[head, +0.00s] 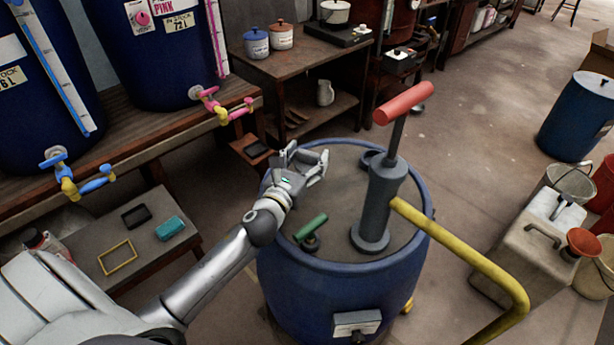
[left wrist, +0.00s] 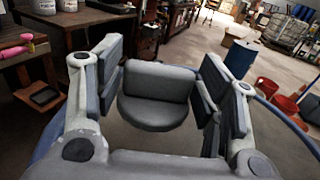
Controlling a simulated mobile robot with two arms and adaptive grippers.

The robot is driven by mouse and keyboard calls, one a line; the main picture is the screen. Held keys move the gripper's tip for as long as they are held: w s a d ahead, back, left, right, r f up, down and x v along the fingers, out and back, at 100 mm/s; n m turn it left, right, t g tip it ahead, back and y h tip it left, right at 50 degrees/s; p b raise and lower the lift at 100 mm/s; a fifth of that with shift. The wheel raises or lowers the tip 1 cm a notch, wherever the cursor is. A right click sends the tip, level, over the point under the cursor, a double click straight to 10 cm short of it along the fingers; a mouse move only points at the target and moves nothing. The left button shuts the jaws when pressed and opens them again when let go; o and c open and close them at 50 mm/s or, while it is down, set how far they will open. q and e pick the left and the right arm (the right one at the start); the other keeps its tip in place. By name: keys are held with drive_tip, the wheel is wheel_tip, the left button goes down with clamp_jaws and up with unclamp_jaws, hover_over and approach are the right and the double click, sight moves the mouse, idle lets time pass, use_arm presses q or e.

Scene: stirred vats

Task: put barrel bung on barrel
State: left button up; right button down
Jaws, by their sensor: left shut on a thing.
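The blue barrel (head: 330,290) stands in the middle of the head view with a grey-brown top. My left gripper (head: 314,164) is over the far left part of that top. In the left wrist view, my left gripper (left wrist: 161,78) is shut on a dark grey piece with a flat upright tab and a rounded base, the barrel bung (left wrist: 152,112). In the head view the bung is hidden by the fingers. A dark ring-like fitting (head: 371,158) shows on the barrel top, partly behind the pump. My right gripper is not in view.
A grey hand pump (head: 376,205) with a red handle (head: 403,103) and yellow spout pipe (head: 470,258) rises from the barrel top. A green-handled fitting (head: 311,229) stands near the left rim. A low bench (head: 165,255) stands left; a pale canister (head: 535,255) stands right.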

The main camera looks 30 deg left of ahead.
sight(306, 169)
use_arm(q)
drive_tip(key=shift+f, duration=0.45)
wheel_tip(306, 169, down, 3)
drive_tip(key=shift+r+b, duration=0.2)
drive_tip(key=shift+b, duration=0.35)
drive_tip(key=shift+f, duration=0.5)
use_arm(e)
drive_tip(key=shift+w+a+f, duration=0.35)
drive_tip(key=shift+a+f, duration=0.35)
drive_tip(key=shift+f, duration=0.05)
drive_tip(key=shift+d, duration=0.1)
use_arm(q)
drive_tip(key=shift+f+b, duration=0.15)
drive_tip(key=shift+b, duration=0.15)
drive_tip(key=o, duration=1)
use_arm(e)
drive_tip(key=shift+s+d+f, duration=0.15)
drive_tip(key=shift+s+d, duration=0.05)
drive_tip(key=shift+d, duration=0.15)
